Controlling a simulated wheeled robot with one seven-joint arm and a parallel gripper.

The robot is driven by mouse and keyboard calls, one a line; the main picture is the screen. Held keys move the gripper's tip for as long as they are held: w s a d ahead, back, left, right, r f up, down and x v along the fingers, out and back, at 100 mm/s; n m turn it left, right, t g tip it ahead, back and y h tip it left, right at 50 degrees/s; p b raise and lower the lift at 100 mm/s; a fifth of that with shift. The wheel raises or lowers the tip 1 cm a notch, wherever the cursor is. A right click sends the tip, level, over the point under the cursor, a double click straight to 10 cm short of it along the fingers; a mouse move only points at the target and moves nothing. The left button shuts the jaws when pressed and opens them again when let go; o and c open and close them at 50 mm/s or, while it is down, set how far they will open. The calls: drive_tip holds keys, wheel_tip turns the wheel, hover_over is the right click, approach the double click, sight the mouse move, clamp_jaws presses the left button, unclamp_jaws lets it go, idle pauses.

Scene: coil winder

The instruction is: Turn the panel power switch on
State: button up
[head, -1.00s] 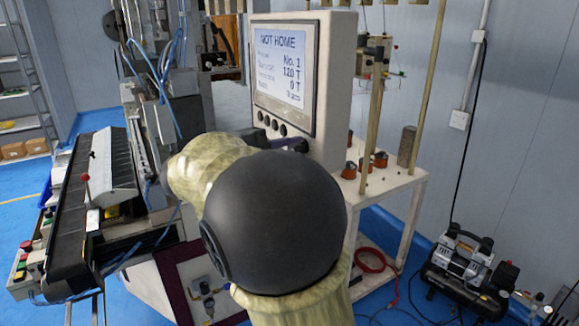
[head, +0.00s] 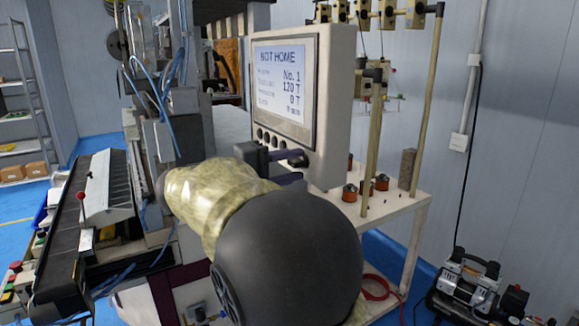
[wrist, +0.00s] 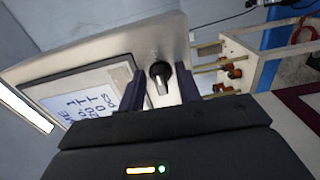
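The power switch (wrist: 159,74) is a black rotary knob with a pale grip bar on the grey control panel (head: 335,90). In the wrist view the bar points roughly toward my gripper. My gripper (wrist: 163,88) is open, with one dark finger on each side of the knob and visible gaps between. I cannot tell how far the fingertips are from the panel face. The panel's screen (head: 284,82) is lit and reads "NOT HOME".
A row of dark buttons (head: 268,138) lies under the screen. A white table (head: 400,215) with orange-and-black spools and wooden posts stands behind the panel to the right. The winder machine (head: 105,195) is at left. A compressor (head: 470,290) sits on the floor at right.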

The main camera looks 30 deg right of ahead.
drive_tip(key=shift+a, duration=0.15)
drive_tip(key=a, duration=1.7)
drive_tip(key=shift+s, duration=0.25)
drive_tip(key=shift+f, duration=0.1)
drive_tip(key=s+d+f+n+y, duration=0.15)
drive_tip(key=d+f+y, duration=0.25)
drive_tip(key=f, duration=0.6)
drive_tip(key=d+f+n+y, duration=0.3)
drive_tip(key=f+y, duration=0.1)
drive_tip(key=f, duration=0.5)
drive_tip(key=s+a+f+m+t+y, duration=0.1)
drive_tip(key=s+a+f+m+y, duration=0.1)
drive_tip(key=s+f+y, duration=0.45)
drive_tip(key=s+a+f+m+t+y, duration=0.1)
drive_tip(key=s+f+m+y, duration=0.25)
drive_tip(key=f, duration=0.65)
drive_tip(key=w+p+v, duration=0.3)
drive_tip(key=p+v, duration=1)
drive_tip(key=shift+a+r+n+p, duration=0.15)
drive_tip(key=shift+r+n+p, duration=0.2)
drive_tip(key=shift+r, duration=0.3)
